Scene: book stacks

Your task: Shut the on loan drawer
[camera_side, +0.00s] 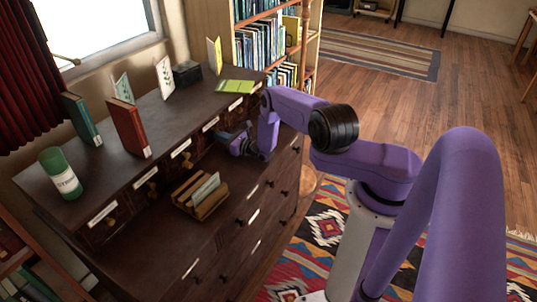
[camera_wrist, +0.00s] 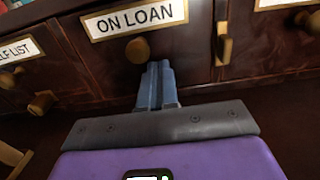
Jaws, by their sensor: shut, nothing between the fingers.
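The on loan drawer (camera_wrist: 100,50) is a dark wood front with a white ON LOAN label (camera_wrist: 135,18) and a round brass knob (camera_wrist: 137,50). My gripper (camera_wrist: 156,68) is shut and empty, its blue-grey fingertips close against the lower part of this front, just right of and below the knob. Whether they touch it, I cannot tell. The front looks roughly in line with its neighbours; any small gap is not clear. In the side view my gripper (camera_side: 230,135) is low at the row of small labelled drawers, and my arm partly hides the fronts there.
A wooden card holder (camera_side: 201,195) stands on the ledge left of my gripper. Above the drawers are a green can (camera_side: 60,173), a red book (camera_side: 129,128), a teal book (camera_side: 82,119) and several cards. The SHELF LIST drawer (camera_wrist: 45,75) is on the left.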

